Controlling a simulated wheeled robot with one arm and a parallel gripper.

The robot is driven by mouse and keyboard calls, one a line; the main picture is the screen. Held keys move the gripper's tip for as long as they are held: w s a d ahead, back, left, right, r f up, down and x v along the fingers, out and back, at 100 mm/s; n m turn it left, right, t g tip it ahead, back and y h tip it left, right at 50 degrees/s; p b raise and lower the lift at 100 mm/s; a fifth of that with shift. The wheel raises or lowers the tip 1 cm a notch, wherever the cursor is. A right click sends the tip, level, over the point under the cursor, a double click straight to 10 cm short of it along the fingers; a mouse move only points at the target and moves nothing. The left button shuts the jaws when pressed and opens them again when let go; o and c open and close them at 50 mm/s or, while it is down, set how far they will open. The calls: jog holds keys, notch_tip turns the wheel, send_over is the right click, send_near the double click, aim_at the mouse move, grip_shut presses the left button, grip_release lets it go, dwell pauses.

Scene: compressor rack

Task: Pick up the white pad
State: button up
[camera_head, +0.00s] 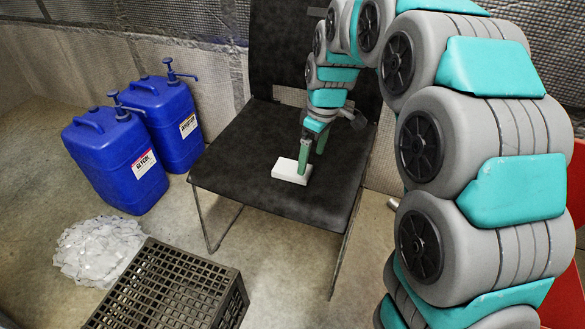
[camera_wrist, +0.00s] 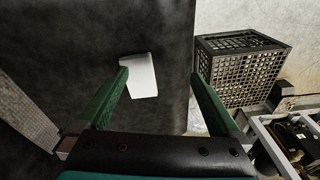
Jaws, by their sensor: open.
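The white pad (camera_head: 291,171) lies flat on the dark seat of a black chair (camera_head: 248,160). My gripper (camera_head: 311,158) is over the seat at the pad, with its green fingers pointing down. One finger overlaps the pad's right end in the head view, and I cannot tell whether it touches. In the wrist view, the pad (camera_wrist: 140,76) shows between the two open green fingers (camera_wrist: 158,85), nearer the left one, whose tip covers part of its left edge. Nothing is held.
Two blue jugs (camera_head: 115,160) with pumps stand on the floor left of the chair. A pile of whitish crumpled material (camera_head: 100,250) and a black crate (camera_head: 170,290) are in front. The chair's backrest (camera_head: 285,45) rises behind the seat.

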jog(key=n, duration=0.2)
send_near(293, 168)
jog(key=shift+s+d+f, duration=0.15)
jog(key=shift+s+f, duration=0.1)
jog(key=shift+s, duration=0.1)
jog(key=shift+w+a+f, duration=0.25)
jog(key=shift+w+f, duration=0.15)
jog(key=shift+f, duration=0.05)
jog(key=f, duration=0.2)
jog(key=f+p, duration=0.1)
jog(key=f, duration=0.2)
jog(key=a+f, duration=0.1)
jog(key=f, duration=0.1)
jog(key=shift+f, duration=0.15)
jog(key=c, duration=1.2)
jog(key=shift+o, duration=0.2)
jog(key=shift+r, duration=1.6)
jog(key=shift+s+d+r, duration=0.1)
jog(key=shift+s+r, duration=0.1)
jog(key=shift+s, duration=0.05)
jog(key=s+d+b, duration=0.1)
jog(key=s+d, duration=0.1)
jog(key=s, duration=0.5)
jog(key=s+d+r+b, duration=0.1)
jog(key=s, duration=0.7)
jog(key=shift+d+r, duration=0.25)
jog(key=shift+d, duration=0.15)
